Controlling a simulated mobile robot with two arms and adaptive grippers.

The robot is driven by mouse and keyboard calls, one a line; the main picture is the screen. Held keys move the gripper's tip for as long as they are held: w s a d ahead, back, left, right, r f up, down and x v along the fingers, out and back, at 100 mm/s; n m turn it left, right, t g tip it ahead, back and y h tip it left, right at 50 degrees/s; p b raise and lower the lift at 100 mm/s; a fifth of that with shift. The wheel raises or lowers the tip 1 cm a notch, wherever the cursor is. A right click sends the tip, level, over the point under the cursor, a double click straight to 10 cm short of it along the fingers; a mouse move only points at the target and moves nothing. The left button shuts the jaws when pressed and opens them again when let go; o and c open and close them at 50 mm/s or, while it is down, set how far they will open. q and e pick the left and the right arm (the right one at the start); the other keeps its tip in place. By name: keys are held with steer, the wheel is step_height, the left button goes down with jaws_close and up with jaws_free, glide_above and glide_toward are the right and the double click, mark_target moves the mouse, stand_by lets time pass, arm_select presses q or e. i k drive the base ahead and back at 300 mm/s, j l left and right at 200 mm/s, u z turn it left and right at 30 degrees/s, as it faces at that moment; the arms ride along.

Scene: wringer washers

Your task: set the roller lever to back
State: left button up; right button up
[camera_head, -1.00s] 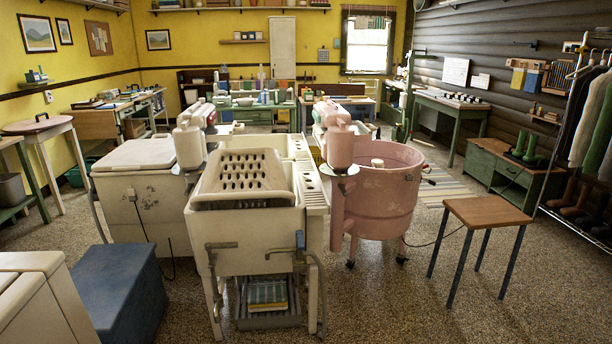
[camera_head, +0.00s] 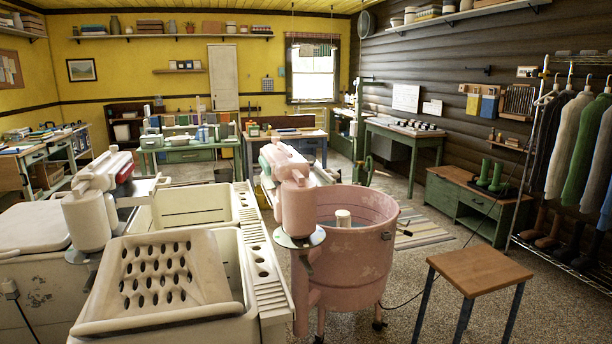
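Two wringer washers stand close in front of me. The pink washer tub (camera_head: 352,262) is right of centre, with its pink wringer head (camera_head: 297,200) on a post at the tub's left side. The cream wringer head (camera_head: 92,212) with its rollers stands at the left, above a white washer (camera_head: 35,265). I cannot make out the roller lever on either head at this size. Neither of my grippers is in view.
A double cream sink (camera_head: 262,285) with a perforated washboard tray (camera_head: 165,275) fills the near left. A wooden stool (camera_head: 478,272) stands at the near right. A clothes rack (camera_head: 570,150) stands far right.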

mark_target(297, 176)
steer(key=i+l, duration=0.95)
steer(key=i, duration=0.15)
